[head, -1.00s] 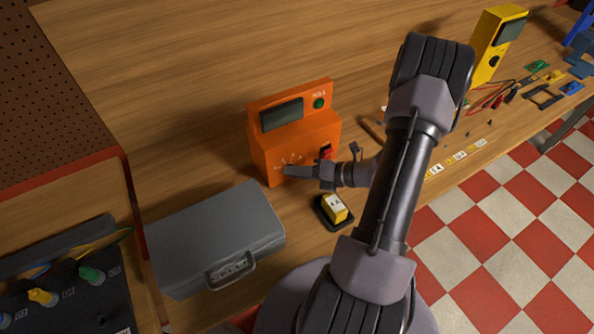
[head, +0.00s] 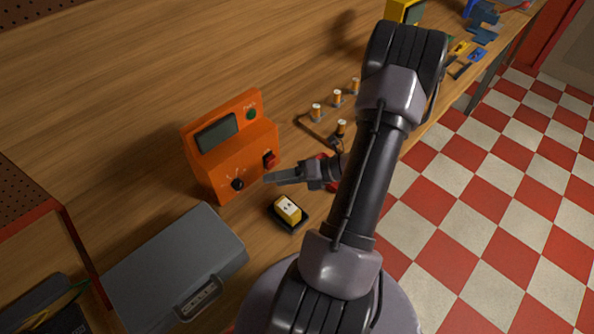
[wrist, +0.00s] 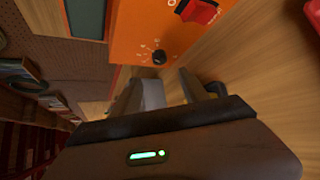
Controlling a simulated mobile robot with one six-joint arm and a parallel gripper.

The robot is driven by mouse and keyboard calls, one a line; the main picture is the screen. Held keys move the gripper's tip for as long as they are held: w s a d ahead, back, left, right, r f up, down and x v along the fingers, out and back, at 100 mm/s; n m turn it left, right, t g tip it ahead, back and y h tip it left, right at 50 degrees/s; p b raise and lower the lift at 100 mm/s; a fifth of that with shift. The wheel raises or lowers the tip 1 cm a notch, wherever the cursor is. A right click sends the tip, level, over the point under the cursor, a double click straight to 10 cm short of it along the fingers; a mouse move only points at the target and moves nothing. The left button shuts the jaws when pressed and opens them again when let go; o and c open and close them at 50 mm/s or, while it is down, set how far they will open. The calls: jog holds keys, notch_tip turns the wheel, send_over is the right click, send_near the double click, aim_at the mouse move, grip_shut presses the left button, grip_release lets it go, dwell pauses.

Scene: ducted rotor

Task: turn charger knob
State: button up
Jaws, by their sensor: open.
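The orange charger (head: 232,146) stands on the wooden bench, with a dark screen, a green button and a red switch (head: 269,160). Its small black knob (head: 237,184) sits low on the front face, with white marks around it. In the wrist view the knob (wrist: 159,57) is ahead of my fingers, and the red switch (wrist: 199,10) is above right of it. My gripper (head: 270,179) is open and empty, to the right of the knob in the head view and apart from it. In the wrist view my gripper's two fingers (wrist: 167,88) have a gap between them.
A yellow battery in a black tray (head: 302,224) lies in front of the charger. A grey case (head: 175,265) is at its left front. Several small cylinders (head: 337,97) stand on the bench behind my arm. A checkered floor lies to the right.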

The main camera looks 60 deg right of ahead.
jog(key=v, duration=0.6)
jog(key=shift+p, duration=0.35)
jog(key=shift+s+d, duration=0.1)
jog(key=shift+s, duration=0.05)
